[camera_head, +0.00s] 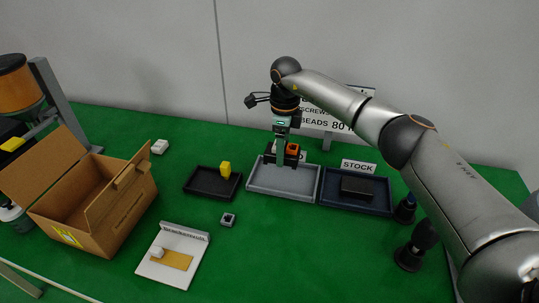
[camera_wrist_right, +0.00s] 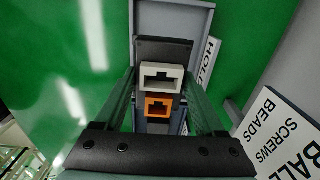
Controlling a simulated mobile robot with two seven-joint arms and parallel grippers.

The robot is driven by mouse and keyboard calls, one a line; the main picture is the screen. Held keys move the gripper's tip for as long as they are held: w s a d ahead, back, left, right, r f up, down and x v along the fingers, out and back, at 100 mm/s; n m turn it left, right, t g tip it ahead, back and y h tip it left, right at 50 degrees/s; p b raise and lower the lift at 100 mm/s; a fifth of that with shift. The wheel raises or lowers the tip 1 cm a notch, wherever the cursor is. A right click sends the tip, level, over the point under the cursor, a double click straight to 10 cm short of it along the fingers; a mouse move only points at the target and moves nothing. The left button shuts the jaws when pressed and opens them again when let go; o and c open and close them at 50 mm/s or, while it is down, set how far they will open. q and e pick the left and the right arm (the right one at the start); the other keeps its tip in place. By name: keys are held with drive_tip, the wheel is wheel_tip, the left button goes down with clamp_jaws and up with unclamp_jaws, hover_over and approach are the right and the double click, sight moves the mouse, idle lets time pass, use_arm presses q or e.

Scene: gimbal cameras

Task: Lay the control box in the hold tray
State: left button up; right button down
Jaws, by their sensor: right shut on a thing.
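The grey hold tray (camera_head: 262,185) lies in the middle of the green table; part of its "HOLD" sign (camera_wrist_right: 208,62) shows in the right wrist view. My right gripper (camera_head: 282,160) is over the tray's back part, pointing down. It is shut on what looks like the control box (camera_head: 292,149), a dark body with an orange part. In the right wrist view the control box (camera_wrist_right: 160,52) shows a pale port and an orange port between the fingers. I cannot tell whether it touches the tray floor. My left gripper is not in view.
A navy stock tray (camera_head: 329,198) with a dark box (camera_head: 358,188) adjoins on the right. A black tray (camera_head: 199,193) with a yellow piece (camera_head: 225,169) is left. A small device (camera_head: 228,219), a white stand (camera_head: 180,245) and an open carton (camera_head: 115,225) stand nearer.

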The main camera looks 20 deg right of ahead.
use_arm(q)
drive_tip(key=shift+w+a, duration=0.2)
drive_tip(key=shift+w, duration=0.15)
use_arm(e)
drive_tip(key=shift+w+d, duration=0.3)
drive_tip(key=shift+d, duration=0.4)
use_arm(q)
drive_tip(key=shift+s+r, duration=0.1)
use_arm(e)
drive_tip(key=shift+r, duration=0.1)
drive_tip(key=shift+p, duration=0.4)
drive_tip(key=shift+f+b, duration=0.55)
drive_tip(key=shift+f, duration=0.15)
drive_tip(key=b, duration=0.3)
hover_over(285, 179)
wheel_tip(285, 179, down, 5)
drive_tip(key=shift+f, duration=0.65)
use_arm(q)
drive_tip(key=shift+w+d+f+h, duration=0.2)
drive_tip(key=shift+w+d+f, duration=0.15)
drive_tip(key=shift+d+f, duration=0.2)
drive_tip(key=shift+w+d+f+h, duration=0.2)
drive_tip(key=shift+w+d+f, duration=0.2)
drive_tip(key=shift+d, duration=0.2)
use_arm(e)
drive_tip(key=shift+f, duration=0.1)
